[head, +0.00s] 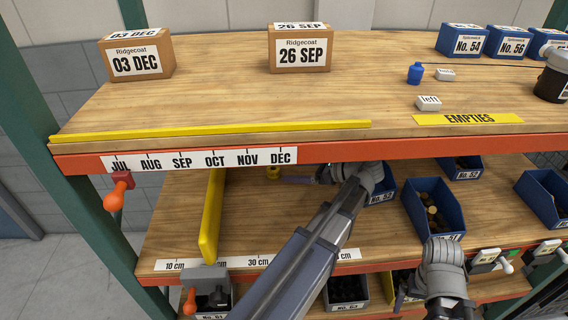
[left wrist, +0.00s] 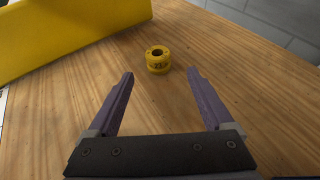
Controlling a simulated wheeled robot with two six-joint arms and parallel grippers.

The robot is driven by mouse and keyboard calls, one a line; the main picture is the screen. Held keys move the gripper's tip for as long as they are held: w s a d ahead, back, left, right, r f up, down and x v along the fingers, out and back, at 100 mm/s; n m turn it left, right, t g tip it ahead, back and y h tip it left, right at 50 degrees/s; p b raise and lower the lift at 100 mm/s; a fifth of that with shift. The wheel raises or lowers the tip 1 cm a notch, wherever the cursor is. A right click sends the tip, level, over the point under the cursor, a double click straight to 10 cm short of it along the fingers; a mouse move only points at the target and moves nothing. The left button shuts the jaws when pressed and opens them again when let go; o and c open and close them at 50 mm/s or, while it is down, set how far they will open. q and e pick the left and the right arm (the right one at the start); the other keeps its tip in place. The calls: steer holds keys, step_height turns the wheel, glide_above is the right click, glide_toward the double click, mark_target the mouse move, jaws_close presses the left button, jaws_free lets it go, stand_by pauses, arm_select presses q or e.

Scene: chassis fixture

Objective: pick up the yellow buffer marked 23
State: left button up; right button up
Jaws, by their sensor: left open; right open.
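The yellow buffer (head: 273,172) is a short cylinder with a hole in its top, standing upright on the lower wooden shelf. In the left wrist view the buffer (left wrist: 157,60) has a dark marking on its side that seems to read 23. My left gripper (head: 322,175) reaches in below the upper shelf from the right of the buffer. In the left wrist view its two purple fingers (left wrist: 160,74) are apart and empty, with the buffer just beyond their tips, roughly centred.
A yellow upright board (head: 211,215) stands left of the buffer. The orange-edged upper shelf (head: 210,158) overhangs the space. Blue bins (head: 433,205) stand to the right.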

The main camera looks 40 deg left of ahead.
mark_target(275, 170)
arm_select(q)
steer(key=shift+s+a, duration=0.15)
steer(key=shift+s, duration=0.05)
steer(key=shift+b+x, duration=0.55)
steer(key=shift+x, duration=0.6)
steer(key=shift+b+x, duration=0.85)
steer(key=shift+x, duration=1.4)
steer(key=shift+a+f, duration=0.1)
steer(key=shift+a, duration=0.25)
jaws_close()
